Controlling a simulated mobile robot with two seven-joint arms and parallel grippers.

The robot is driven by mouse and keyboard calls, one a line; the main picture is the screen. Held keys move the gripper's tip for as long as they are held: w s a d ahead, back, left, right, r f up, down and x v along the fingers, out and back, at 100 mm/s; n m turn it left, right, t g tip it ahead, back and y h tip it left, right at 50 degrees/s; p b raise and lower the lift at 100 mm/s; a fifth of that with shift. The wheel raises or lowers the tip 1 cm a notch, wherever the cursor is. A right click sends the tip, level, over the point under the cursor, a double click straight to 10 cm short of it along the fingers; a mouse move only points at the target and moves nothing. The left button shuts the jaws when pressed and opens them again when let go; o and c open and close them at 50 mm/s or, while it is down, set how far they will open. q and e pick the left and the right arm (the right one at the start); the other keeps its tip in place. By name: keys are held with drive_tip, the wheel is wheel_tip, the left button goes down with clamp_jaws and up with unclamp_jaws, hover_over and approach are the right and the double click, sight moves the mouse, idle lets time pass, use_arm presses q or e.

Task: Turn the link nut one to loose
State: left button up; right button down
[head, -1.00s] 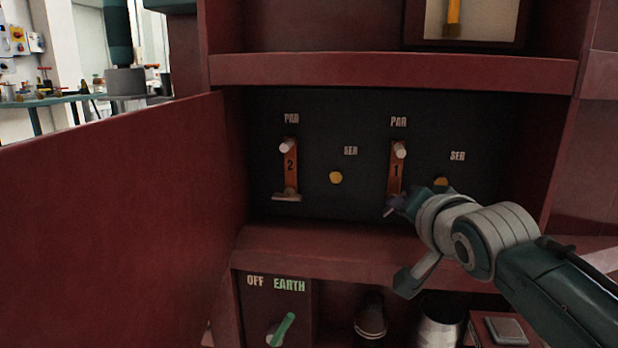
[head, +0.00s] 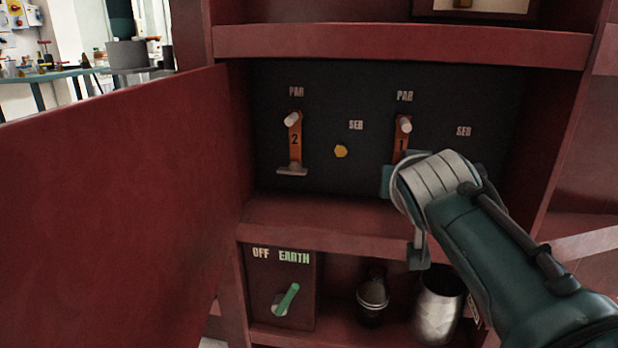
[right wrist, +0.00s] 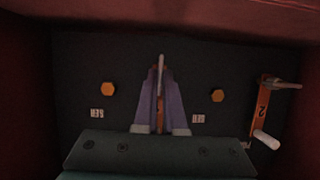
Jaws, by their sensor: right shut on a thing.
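Orange link 1 (head: 402,137) hangs upright on the dark panel, with a pale peg (head: 405,124) at its top. Its lower end is hidden in the head view behind my right gripper. In the right wrist view, which is upside down, link nut one (right wrist: 161,61) is a thin pale bar standing upright in the picture at the end of link 1. My right gripper's two purple fingers (right wrist: 160,74) converge on this nut and are shut on it, with link 1 between them. My left gripper is in neither view.
Link 2 (head: 296,143), with its crosswise nut handle (head: 292,171), is left of link 1. A yellow hex stud (head: 341,151) sits between them. The red cabinet door (head: 120,190) stands open at left. A red shelf edge (head: 330,232) runs below the panel.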

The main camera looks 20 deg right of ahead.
drive_tip(key=shift+s+f, duration=0.1)
drive_tip(key=shift+f, duration=0.2)
drive_tip(key=c, duration=1)
unclamp_jaws()
drive_tip(key=shift+r, duration=0.2)
drive_tip(key=shift+r, duration=0.1)
